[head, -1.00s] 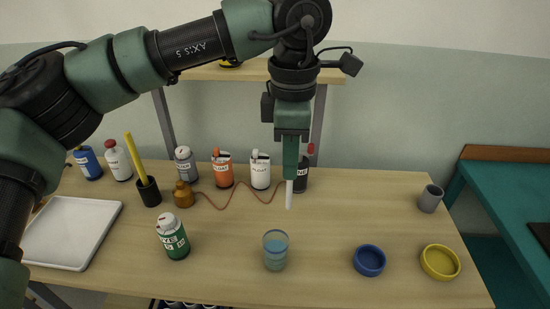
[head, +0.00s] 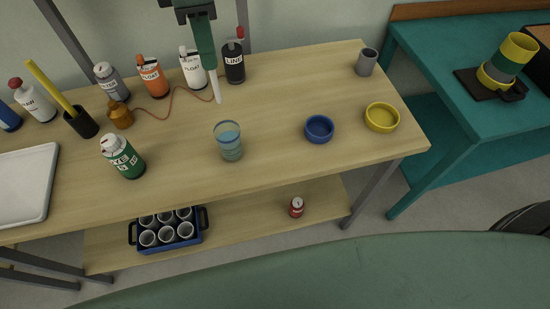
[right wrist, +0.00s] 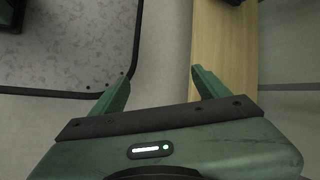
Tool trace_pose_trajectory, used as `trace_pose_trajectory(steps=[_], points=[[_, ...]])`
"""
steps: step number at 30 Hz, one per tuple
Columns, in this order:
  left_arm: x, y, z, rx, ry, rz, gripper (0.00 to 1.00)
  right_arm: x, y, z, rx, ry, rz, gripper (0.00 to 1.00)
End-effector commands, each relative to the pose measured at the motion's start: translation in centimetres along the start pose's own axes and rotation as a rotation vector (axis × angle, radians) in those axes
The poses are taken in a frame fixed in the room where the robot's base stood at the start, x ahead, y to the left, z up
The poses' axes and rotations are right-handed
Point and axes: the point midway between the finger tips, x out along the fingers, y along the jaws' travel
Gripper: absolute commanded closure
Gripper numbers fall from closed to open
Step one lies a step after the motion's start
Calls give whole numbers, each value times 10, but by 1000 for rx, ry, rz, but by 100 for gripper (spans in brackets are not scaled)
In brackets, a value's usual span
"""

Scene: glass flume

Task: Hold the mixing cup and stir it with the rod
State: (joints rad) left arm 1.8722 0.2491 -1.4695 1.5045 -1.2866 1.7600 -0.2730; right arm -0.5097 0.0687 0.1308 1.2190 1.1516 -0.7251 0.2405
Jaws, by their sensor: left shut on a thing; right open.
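The mixing cup (head: 229,147) is a clear cup with bluish liquid, standing upright near the middle of the wooden table in the head view. My left gripper (head: 206,52), at the top of that view, is shut on the pale rod (head: 217,88). The rod hangs almost upright, its tip behind the cup in the picture and apart from it. My right gripper (right wrist: 160,75) is open and empty in the right wrist view, its two green fingers spread. It does not show in the head view, and the cup is not in the right wrist view.
Several bottles, including an orange one (head: 153,79) and a green one (head: 124,157), stand left and behind. A blue dish (head: 319,129), yellow dish (head: 381,117) and grey cup (head: 367,62) are to the right. A white tray (head: 47,190) lies left. Table around the cup is clear.

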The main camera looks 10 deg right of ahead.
Motion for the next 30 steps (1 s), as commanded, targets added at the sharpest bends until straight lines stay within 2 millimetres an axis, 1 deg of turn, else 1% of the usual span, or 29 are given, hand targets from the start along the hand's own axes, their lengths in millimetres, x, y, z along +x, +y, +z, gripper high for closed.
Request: trace_pose_trajectory(steps=[1,2,3,5,6,8,9,11,12,14,15,17,18,20,21,22,27,30], points=[[0,0,0,0,0,0,100,-15,-25,1,84,-26,-89,24],[0,0,0,0,0,0,100,-24,-41,2,132,-46,-143,24],[0,0,0,0,0,0,100,-37,-61,2,191,-75,-213,24],[0,0,0,0,0,0,100,-58,-90,3,262,-118,-314,24],[0,0,0,0,0,0,100,-74,-108,4,303,-149,-380,24],[0,0,0,0,0,0,100,-99,-134,5,352,-198,-476,24],[0,0,0,0,0,0,100,-116,-150,6,379,-231,-537,24],[0,0,0,0,0,0,100,-143,-172,7,410,-281,-623,24],[0,0,0,0,0,0,100,-161,-185,8,425,-313,-677,24],[0,0,0,0,0,0,100,-186,-202,11,442,-361,-750,24],[0,0,0,0,0,0,100,-203,-212,12,449,-391,-794,24],[0,0,0,0,0,0,100,-227,-225,16,455,-436,-856,24],[0,0,0,0,0,0,100,-243,-234,18,458,-467,-894,24],[0,0,0,0,0,0,100,-262,-249,25,469,-526,-936,24],[0,0,0,0,0,0,100,-270,-263,32,487,-575,-942,24],[0,0,0,0,0,0,100,-270,-274,38,511,-614,-928,24],[0,0,0,0,0,0,100,-240,-320,66,660,-722,-772,24],[0,0,0,0,0,0,100,-226,-346,85,744,-764,-686,24]])
